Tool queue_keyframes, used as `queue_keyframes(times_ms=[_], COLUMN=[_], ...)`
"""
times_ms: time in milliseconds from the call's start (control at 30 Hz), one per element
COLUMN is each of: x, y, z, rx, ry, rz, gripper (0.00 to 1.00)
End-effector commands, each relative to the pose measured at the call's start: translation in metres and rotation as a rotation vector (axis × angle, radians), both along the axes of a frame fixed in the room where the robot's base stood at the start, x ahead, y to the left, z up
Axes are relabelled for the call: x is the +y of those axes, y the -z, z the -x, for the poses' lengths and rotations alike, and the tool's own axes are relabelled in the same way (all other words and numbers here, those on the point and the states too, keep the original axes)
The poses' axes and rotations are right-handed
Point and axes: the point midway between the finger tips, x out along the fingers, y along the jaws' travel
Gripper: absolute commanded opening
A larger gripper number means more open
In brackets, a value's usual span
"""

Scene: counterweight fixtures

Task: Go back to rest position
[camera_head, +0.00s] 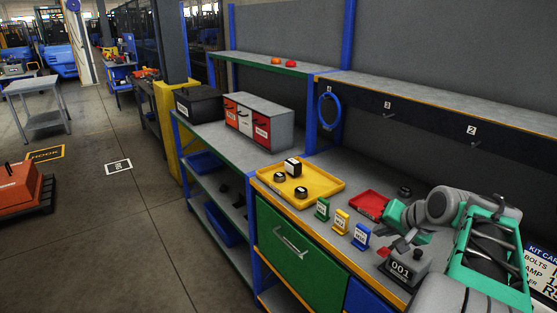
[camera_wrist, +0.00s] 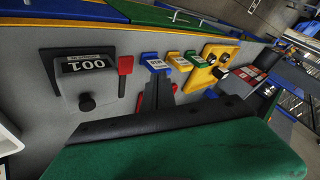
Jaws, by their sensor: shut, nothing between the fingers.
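My gripper (camera_head: 397,246) hangs over the workbench at the right of the head view, just behind the grey block marked 001 (camera_head: 404,270). In the wrist view my gripper (camera_wrist: 158,92) shows as dark, closed fingers with nothing held. A red piece (camera_wrist: 125,64) stands next to the block. Whether the fingers touch the bench cannot be told.
Green (camera_head: 322,208), yellow (camera_head: 341,220) and blue (camera_head: 361,236) label stands line the bench's front edge. A yellow tray (camera_head: 327,184) with black-knobbed pieces and a red tray (camera_head: 368,205) lie behind. A numbered hook rail (camera_head: 430,117) runs along the back. Floor (camera_head: 110,220) is open at left.

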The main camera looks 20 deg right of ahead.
Motion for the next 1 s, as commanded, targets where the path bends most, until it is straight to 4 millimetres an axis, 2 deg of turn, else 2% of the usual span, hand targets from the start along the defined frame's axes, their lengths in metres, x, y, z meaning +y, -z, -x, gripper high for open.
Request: queue_keyframes(times_ms=[33, 67, 100, 200, 300, 400, 500, 600, 1000], x=[0.035, 0.057, 0.088, 0.160, 0.217, 0.251, 0.267, 0.271, 0.271], y=[0.002, 0.005, 0.011, 0.025, 0.040, 0.054, 0.063, 0.067, 0.068], z=[-0.008, -0.010, -0.009, 0.007, 0.039, 0.073, 0.096, 0.106, 0.106], rx=[0.032, 0.058, 0.096, 0.187, 0.263, 0.321, 0.356, 0.371, 0.373], ry=[-0.071, -0.114, -0.177, -0.338, -0.495, -0.618, -0.693, -0.722, -0.721], rz=[0.030, 0.053, 0.088, 0.181, 0.275, 0.351, 0.399, 0.419, 0.419], gripper=[0.00, 0.00, 0.00, 0.00, 0.00, 0.00, 0.00, 0.00, 0.00])
